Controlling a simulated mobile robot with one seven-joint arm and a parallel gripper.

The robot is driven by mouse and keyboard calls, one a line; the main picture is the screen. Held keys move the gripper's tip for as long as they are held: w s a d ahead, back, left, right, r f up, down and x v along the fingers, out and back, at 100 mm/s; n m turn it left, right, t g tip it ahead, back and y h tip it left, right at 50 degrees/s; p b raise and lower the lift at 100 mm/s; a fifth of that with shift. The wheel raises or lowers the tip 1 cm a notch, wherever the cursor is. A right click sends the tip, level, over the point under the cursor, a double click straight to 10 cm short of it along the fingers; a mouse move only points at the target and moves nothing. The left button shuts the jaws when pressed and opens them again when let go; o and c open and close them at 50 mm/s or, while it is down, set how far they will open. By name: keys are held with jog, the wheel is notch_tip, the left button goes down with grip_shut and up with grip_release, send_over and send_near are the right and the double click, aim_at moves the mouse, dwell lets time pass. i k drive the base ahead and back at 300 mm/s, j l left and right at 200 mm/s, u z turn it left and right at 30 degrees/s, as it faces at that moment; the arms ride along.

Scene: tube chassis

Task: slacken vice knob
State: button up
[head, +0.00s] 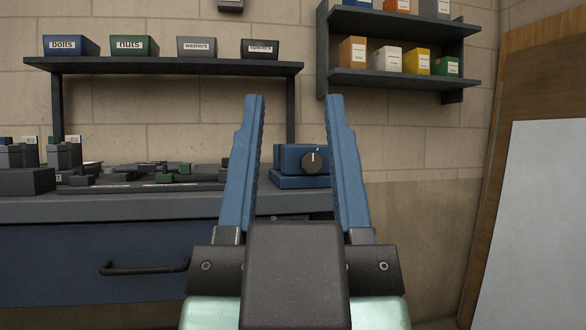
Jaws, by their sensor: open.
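The vice (290,160) is a blue block on a blue base at the right end of the grey workbench. Its knob (315,160) is a dark round dial with a white mark pointing about straight up. My gripper (295,98) is in the middle of the head view, its two long blue fingers spread wide with nothing between them. The vice shows in the gap between the fingers, farther back, and the knob appears just left of the right finger. The gripper looks apart from the knob. My gripper's body hides the bench front below the vice.
The workbench (120,210) has a drawer with a dark handle (145,268). Dark parts and small green pieces lie on its left half. A shelf (180,66) above holds labelled bins. A wall shelf (400,80) with small boxes hangs upper right. A white board (535,220) leans at right.

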aim_at(310, 162)
jog(key=k+j+z, duration=0.1)
jog(key=k+j, duration=0.15)
jog(key=i+z, duration=0.3)
jog(key=i+j+z, duration=0.1)
jog(key=i+z, duration=0.2)
